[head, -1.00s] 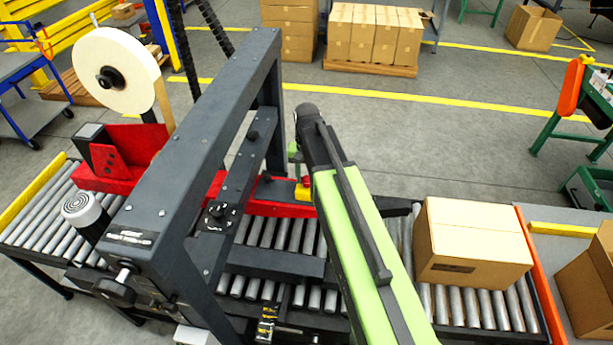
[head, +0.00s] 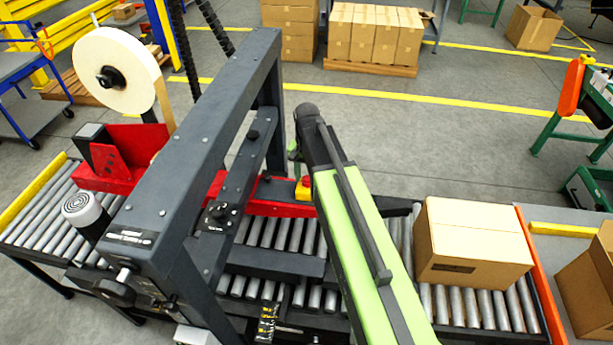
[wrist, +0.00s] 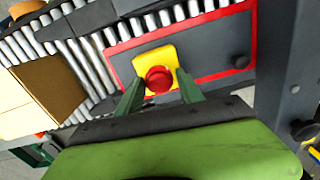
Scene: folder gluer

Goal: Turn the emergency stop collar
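The emergency stop is a yellow box (wrist: 170,56) with a round red button or collar (wrist: 158,79), seen near the middle of the wrist view. My gripper (wrist: 159,76) has two green fingers, one on each side of the red collar. I cannot tell how far above the collar the fingertips are. In the head view the yellow box (head: 304,189) shows just left of my green arm, on the machine's red side rail. The arm hides most of my gripper there.
A dark machine frame (head: 190,150) stands left of my arm, with a tape roll (head: 116,70) behind it. A closed carton (head: 470,243) sits on the rollers at right. In the wrist view a dark post (wrist: 287,70) rises close at right.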

